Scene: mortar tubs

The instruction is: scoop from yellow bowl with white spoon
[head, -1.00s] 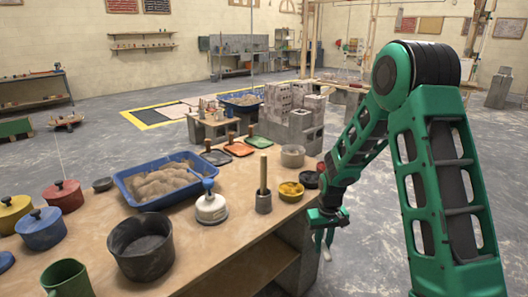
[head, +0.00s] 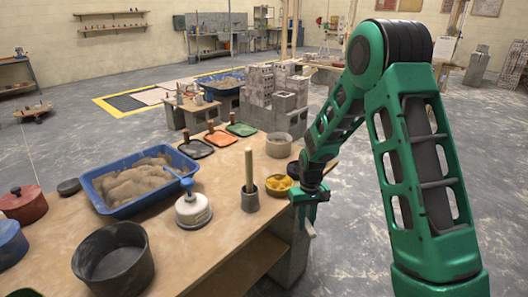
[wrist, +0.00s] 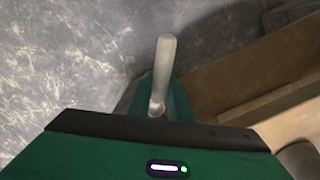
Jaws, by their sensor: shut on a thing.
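The yellow bowl (head: 279,184) sits near the right edge of the wooden table, with yellow contents or a yellow inside showing. My gripper (head: 308,206) is just off that edge, to the right of and nearer than the bowl. It is shut on the white spoon (head: 310,228), whose pale end hangs below the jaws. In the wrist view the spoon (wrist: 164,75) sticks out past the gripper's dark edge, over grey floor. I cannot tell which end of it shows. The spoon is apart from the bowl.
A dark small bowl (head: 294,169) stands behind the yellow bowl, close to my arm. A grey cup with a wooden pestle (head: 249,188), a grey round pot (head: 278,146) and a white lidded container (head: 193,210) stand nearby. A blue tub (head: 118,205) holds sand-like material.

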